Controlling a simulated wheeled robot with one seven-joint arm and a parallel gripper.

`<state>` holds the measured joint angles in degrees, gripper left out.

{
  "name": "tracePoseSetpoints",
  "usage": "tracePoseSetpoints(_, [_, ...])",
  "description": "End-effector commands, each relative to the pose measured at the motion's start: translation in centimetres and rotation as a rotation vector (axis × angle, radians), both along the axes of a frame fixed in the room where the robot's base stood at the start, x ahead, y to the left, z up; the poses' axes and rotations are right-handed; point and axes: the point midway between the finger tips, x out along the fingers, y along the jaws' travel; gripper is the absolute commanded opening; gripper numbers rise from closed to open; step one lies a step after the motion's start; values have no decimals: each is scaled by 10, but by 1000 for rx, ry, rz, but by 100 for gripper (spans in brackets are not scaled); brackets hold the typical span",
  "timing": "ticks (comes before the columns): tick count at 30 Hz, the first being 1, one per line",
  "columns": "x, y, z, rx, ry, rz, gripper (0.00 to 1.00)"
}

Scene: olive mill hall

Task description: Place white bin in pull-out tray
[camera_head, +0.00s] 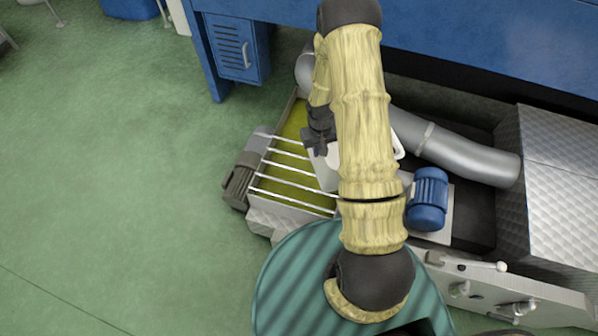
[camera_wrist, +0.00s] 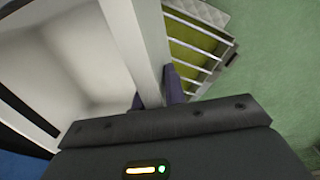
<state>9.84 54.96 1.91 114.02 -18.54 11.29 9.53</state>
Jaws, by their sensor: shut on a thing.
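My gripper (camera_head: 318,143) is shut on the wall of the white bin (camera_head: 324,172). In the head view most of the bin is hidden behind my arm. The wrist view shows the white bin (camera_wrist: 85,60) large at left, its inside bare where visible, with my gripper (camera_wrist: 158,92) at its wall. A tray (camera_head: 290,211) with a yellow-green inside and several pale bars across it lies below and left of the bin, and appears to be the pull-out tray. The tray (camera_wrist: 200,47) also shows beyond the bin in the wrist view. I cannot tell the bin's exact height over it.
A blue motor (camera_head: 428,198) and a thick grey pipe (camera_head: 455,155) are right of my arm. A grey motor (camera_head: 243,178) sits at the tray's left end. A blue machine frame (camera_head: 480,35) runs along the back. Green floor (camera_head: 120,180) at left is open.

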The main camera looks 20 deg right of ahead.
Motion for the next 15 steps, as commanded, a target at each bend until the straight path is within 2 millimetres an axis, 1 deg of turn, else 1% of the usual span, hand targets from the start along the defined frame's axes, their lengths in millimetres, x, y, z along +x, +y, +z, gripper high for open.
tracePoseSetpoints(5, [0,0,0,0,-1,1,0])
tracePoseSetpoints(8, [1,2,-4,0,-1,15,0])
tracePoseSetpoints(11, [3,7,-13,0,-3,52,0])
tracePoseSetpoints(15, [8,18,-30,-1,-7,136,0])
